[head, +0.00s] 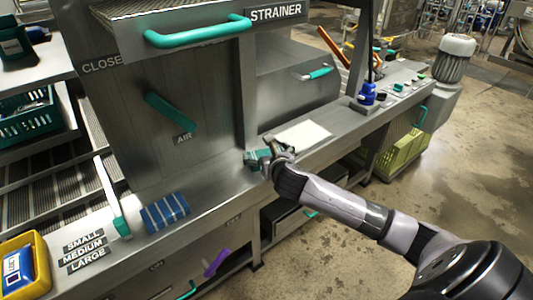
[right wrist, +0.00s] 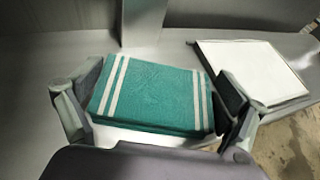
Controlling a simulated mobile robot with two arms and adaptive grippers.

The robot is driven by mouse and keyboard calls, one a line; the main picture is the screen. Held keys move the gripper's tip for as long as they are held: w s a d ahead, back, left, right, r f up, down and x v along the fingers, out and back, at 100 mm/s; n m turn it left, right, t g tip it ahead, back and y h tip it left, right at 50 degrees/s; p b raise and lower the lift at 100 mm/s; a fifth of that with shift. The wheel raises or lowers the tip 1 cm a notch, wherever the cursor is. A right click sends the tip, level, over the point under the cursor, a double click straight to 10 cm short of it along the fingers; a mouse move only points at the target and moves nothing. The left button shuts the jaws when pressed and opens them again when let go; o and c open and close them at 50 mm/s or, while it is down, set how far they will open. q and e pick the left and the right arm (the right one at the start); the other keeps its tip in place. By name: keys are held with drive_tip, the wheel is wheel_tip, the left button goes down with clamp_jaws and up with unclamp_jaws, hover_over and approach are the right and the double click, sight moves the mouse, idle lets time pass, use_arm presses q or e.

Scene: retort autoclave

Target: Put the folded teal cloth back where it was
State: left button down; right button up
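The folded teal cloth (right wrist: 155,92) has white stripes near both ends. In the right wrist view it lies between the two fingers of my right gripper (right wrist: 158,105), whose pads sit against its left and right edges. In the head view the cloth (head: 257,157) shows at the tip of my right gripper (head: 268,155), over the bench ledge, partly hidden by the fingers. I cannot tell whether it touches the bench. My left gripper is not in view.
A white flat panel (head: 303,135) lies right of the cloth on the bench (head: 215,185). A folded blue striped cloth (head: 165,212) lies at the left. The upright panel with a teal AIR handle (head: 168,113) stands behind.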

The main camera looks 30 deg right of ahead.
drive_tip(key=shift+o, duration=0.5)
drive_tip(key=shift+r, duration=0.1)
drive_tip(key=shift+s+a+r, duration=0.1)
drive_tip(key=shift+s, duration=0.15)
drive_tip(key=v, duration=1.1)
drive_tip(key=shift+s+p, duration=0.25)
drive_tip(key=shift+p, duration=0.1)
drive_tip(key=shift+r, duration=0.1)
